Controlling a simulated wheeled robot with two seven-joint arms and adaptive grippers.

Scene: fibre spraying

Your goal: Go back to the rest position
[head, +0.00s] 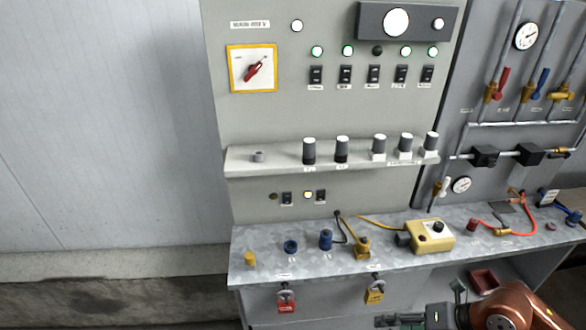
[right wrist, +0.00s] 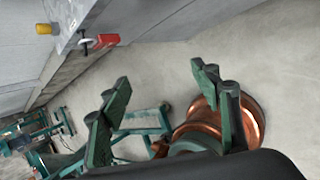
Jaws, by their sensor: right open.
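My right gripper (head: 386,321) is at the bottom edge of the head view, its arm coming in from the lower right, below the front edge of the metal bench (head: 300,262). In the right wrist view my right gripper (right wrist: 158,88) has its two green fingers spread apart, with nothing between them. It is clear of the bench and touches nothing that I can see. My left gripper is in neither view.
A red padlock (head: 286,301) and a yellow padlock (head: 374,292) hang on the bench front. A yellow box (head: 432,236), knobs and cables are on top. The control panel (head: 340,110) rises behind.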

